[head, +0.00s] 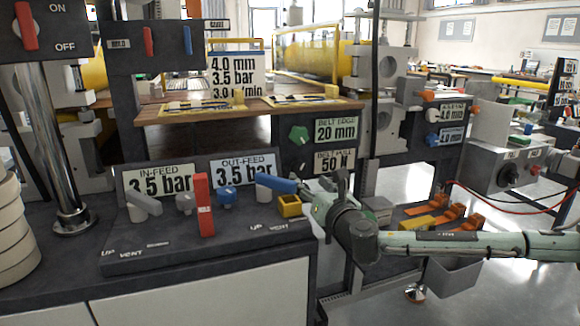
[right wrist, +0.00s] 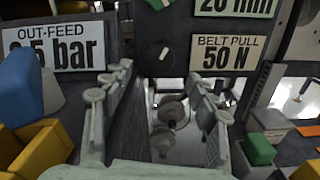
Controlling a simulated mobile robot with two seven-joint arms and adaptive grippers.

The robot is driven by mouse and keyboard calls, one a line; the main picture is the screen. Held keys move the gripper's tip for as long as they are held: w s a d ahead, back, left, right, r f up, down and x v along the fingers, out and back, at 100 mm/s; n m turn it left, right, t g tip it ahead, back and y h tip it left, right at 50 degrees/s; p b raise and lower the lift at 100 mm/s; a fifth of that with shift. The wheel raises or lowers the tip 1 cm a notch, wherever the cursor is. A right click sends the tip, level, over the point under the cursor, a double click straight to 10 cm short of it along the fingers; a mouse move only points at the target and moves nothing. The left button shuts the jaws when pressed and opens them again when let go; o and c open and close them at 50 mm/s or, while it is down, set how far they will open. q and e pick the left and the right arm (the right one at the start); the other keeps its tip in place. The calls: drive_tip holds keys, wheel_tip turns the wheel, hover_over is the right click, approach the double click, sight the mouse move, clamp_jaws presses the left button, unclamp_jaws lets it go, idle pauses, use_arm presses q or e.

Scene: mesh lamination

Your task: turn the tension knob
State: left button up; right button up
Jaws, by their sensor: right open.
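A dark round knob with a white mark (right wrist: 164,52) sits on the black panel, left of the sign reading BELT PULL 50 N (right wrist: 228,55). I take it as the tension knob. In the head view it hardly shows against the dark panel, beside the BELT PULL sign (head: 334,161). My right gripper (right wrist: 163,88) is open and empty, its fingers pointing at the panel just below the knob, apart from it. In the head view the right gripper (head: 333,190) is in front of the panel's lower part. My left gripper is not in view.
A green knob (head: 299,134) is above, by the BELT EDGE sign. A blue lever (head: 277,184) and yellow block (head: 289,206) stand close left of my right gripper. A red lever (head: 204,205) is farther left. Orange clamps (head: 466,222) are at the right.

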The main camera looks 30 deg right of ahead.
sight(300, 171)
drive_tip(key=p+x, duration=0.1)
drive_tip(key=x, duration=0.5)
drive_tip(key=shift+w, duration=0.35)
drive_tip(key=shift+w+d, duration=0.1)
drive_tip(key=shift+w, duration=0.3)
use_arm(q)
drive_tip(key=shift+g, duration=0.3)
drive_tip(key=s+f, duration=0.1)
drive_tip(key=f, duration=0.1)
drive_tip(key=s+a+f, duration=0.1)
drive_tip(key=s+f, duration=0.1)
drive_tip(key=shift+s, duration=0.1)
use_arm(e)
drive_tip(key=shift+c, duration=0.4)
drive_tip(key=c, duration=1.1)
